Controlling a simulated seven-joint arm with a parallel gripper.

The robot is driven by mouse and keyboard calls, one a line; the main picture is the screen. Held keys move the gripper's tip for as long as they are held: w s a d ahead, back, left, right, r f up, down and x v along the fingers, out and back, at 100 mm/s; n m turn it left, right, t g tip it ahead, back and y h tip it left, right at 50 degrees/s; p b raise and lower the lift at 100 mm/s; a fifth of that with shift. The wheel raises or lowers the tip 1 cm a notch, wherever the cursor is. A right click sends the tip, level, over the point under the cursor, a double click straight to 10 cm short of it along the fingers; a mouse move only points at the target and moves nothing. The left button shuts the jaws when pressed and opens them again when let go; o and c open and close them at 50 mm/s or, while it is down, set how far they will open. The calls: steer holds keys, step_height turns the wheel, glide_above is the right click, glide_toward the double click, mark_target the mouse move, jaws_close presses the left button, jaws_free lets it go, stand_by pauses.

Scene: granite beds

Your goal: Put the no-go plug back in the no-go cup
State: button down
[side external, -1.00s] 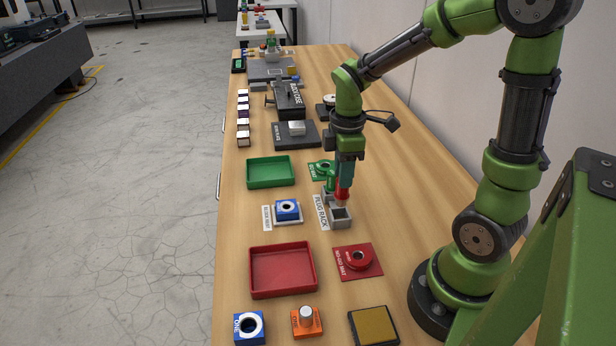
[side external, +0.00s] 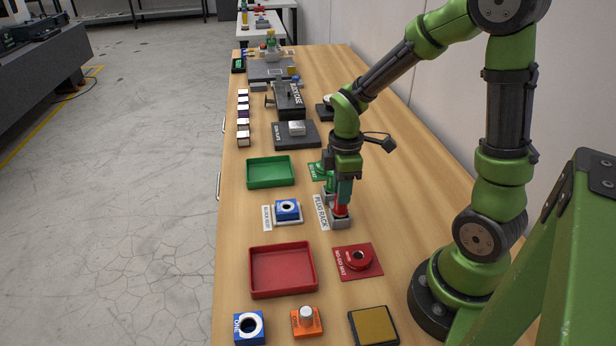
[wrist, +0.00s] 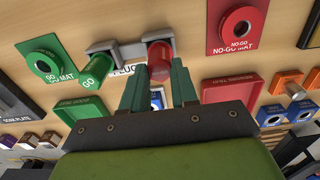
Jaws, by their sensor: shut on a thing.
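The red no-go plug (side external: 340,211) is upright at the near cup of the grey plug rack (side external: 340,223). Its lower end appears to be inside the cup; how deep it sits is hard to tell. My gripper (side external: 342,203) is shut on the plug from above. In the wrist view the red plug (wrist: 159,57) lies between the fingertips of my gripper (wrist: 158,78), and the grey rack (wrist: 130,52) shows behind it. The green go plug (wrist: 97,67) is at the rack's other cup.
The red no-go mat (side external: 366,270) with its red ring (side external: 355,258) lies nearer the camera. The green go mat (side external: 316,170) is beyond the rack. A blue ring block (side external: 287,210), red tray (side external: 310,268) and green tray (side external: 270,184) stand to the left.

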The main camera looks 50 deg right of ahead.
steer(key=shift+f, duration=0.1)
steer(key=c, duration=0.8)
jaws_free()
step_height(320, 180, up, 16)
steer(key=s+a+m+t, duration=0.2)
steer(key=a+m, duration=0.1)
steer(key=m, duration=0.1)
steer(key=s+a+m+t+y, duration=0.1)
steer(key=a+m+t, duration=0.1)
steer(key=a+m, duration=0.1)
steer(key=s+a+r+m+t+y, duration=0.1)
steer(key=s+a+m+t, duration=0.1)
steer(key=m, duration=0.4)
steer(key=shift+s+a+t, duration=0.2)
steer(key=shift+a+t, duration=0.1)
steer(key=shift+a, duration=0.2)
steer(key=shift+s+a+t, duration=0.15)
steer(key=shift+a+t, duration=0.15)
steer(key=shift+a, duration=0.2)
